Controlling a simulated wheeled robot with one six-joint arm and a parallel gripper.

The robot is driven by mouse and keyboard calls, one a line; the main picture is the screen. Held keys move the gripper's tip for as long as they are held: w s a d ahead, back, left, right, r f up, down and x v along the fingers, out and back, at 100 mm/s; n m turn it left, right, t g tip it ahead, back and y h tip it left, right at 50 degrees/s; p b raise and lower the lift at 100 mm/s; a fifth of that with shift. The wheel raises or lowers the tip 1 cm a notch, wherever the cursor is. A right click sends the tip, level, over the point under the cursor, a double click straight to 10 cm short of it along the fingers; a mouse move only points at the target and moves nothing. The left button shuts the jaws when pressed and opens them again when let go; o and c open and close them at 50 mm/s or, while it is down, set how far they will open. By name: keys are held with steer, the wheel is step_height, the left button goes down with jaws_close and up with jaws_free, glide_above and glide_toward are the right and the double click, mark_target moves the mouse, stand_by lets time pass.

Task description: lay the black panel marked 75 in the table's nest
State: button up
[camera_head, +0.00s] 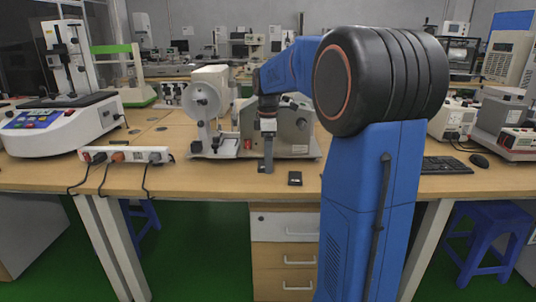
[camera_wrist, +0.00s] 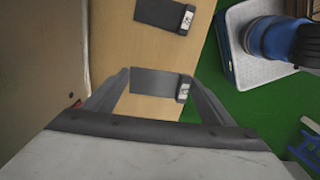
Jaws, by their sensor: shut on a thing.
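My gripper (camera_wrist: 157,79) is shut on a flat dark grey panel (camera_wrist: 152,83) with a small pale marked piece at its right end. Its marking is too small to read, so I cannot tell whether it is 75. In the head view, my gripper (camera_head: 266,157) points down near the table's front edge, with the dark panel (camera_head: 265,168) at its tip. I cannot tell whether the panel touches the table. A second dark, flat, similar piece (camera_wrist: 160,12) lies apart on the table; it also shows to the right of my gripper in the head view (camera_head: 295,178). I cannot make out a separate nest.
The wooden table (camera_head: 210,180) has free room left of my gripper. A grey and white machine (camera_head: 208,105) stands behind. A white power strip (camera_head: 125,155) lies left. A keyboard (camera_head: 445,165) and mouse (camera_head: 480,160) are right. The table's front edge is close.

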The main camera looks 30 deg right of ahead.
steer(key=shift+f, duration=1.4)
